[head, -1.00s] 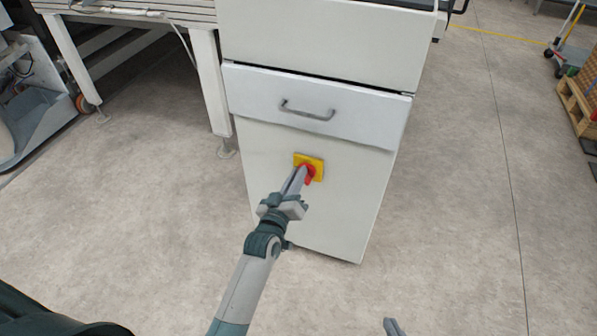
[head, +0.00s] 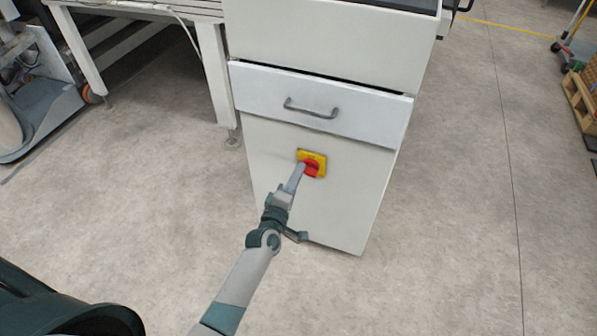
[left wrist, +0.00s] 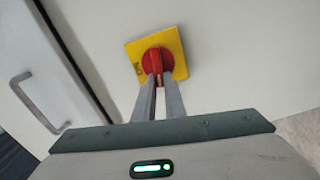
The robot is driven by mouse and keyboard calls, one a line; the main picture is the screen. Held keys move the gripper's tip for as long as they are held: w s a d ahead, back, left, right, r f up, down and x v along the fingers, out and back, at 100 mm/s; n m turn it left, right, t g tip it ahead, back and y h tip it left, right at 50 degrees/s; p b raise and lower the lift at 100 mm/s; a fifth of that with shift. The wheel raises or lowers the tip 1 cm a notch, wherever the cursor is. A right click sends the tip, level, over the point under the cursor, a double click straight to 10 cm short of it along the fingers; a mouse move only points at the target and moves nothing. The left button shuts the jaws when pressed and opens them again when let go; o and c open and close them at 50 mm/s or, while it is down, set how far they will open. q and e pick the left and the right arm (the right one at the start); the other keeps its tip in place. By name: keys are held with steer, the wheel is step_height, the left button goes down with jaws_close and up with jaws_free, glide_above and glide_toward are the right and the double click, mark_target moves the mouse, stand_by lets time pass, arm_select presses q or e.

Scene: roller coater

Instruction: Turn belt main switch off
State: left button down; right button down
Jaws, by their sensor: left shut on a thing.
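The belt main switch is a red rotary knob (head: 311,169) on a yellow plate (head: 319,158), set on the front of a white cabinet below its drawer. In the left wrist view the red knob (left wrist: 156,59) sits in the middle of the yellow plate (left wrist: 178,45). My left gripper (head: 302,171) reaches the knob from the lower left. Its two fingers (left wrist: 159,80) are shut on the knob's grip, one on each side. The fingers hide part of the knob's lower end. My right gripper is not in view.
The white cabinet (head: 300,215) has a drawer with a grey handle (head: 312,108) above the switch. A table with a white leg (head: 214,75) stands to the left. A wooden pallet (head: 582,100) lies far right. The floor around the cabinet is clear.

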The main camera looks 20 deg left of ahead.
arm_select(q)
steer(key=shift+a+f+n, duration=0.1)
steer(key=shift+f+n, duration=0.05)
steer(key=shift+n, duration=0.85)
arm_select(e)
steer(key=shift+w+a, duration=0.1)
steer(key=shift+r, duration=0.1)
arm_select(q)
steer(key=c, duration=1.8)
jaws_free()
steer(key=shift+s+f, duration=0.1)
steer(key=shift+s+a+p, duration=0.15)
steer(key=shift+s, duration=4.15)
steer(key=shift+s+a+p, duration=0.1)
steer(key=shift+s+p, duration=0.05)
steer(key=shift+s, duration=4.15)
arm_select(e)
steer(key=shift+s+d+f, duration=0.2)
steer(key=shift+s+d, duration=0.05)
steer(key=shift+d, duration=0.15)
